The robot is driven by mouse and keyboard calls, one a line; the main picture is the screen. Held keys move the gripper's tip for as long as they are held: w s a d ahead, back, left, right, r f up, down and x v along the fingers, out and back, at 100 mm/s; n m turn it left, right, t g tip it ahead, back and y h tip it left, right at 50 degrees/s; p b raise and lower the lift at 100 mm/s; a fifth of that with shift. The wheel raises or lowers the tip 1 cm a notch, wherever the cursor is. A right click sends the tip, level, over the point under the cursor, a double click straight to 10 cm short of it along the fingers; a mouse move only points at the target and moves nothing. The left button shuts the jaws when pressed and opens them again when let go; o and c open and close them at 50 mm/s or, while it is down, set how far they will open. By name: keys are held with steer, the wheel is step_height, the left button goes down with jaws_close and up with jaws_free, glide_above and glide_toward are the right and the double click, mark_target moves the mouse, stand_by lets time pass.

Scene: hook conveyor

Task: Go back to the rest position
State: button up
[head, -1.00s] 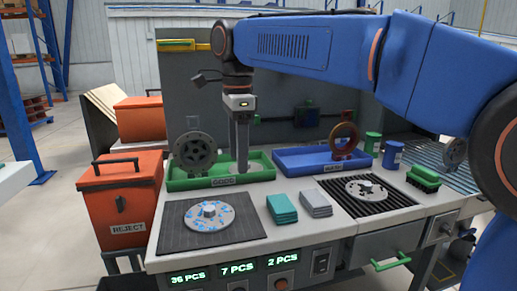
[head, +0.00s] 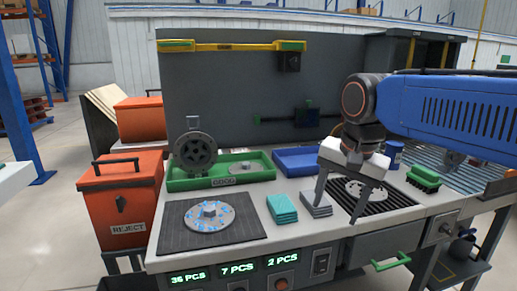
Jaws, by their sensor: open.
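My gripper (head: 337,203) is at the right of the bench, held above its front right part. Its two fingers point down and are spread apart, with nothing between them. Behind the fingers lies a silver disc (head: 366,189) on a black ribbed mat (head: 392,203). The left finger overlaps the grey cloths in the picture; I cannot tell whether it touches them. My arm comes in from the right and hides part of the back right of the bench.
A green tray (head: 254,181) holds discs, with one dark wheel upright. A blue tray (head: 290,161) is partly hidden. A speckled disc (head: 209,215) lies on a dark mat (head: 176,237). Teal cloths (head: 282,208) and grey cloths (head: 315,204) lie mid-bench. A red reject bin (head: 124,205) stands left.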

steer(key=s+d+f+n+t, duration=0.1)
steer(key=s+d+f+n, duration=0.2)
steer(key=s+d+f, duration=0.2)
steer(key=s+d+f+n+t, duration=0.1)
steer(key=s+d+f+n, duration=0.2)
steer(key=s+d+f, duration=0.3)
step_height(320, 180, down, 5)
steer(key=shift+s+d+r+n+h, duration=0.15)
steer(key=shift+s+n+h, duration=0.25)
steer(key=shift+s, duration=0.65)
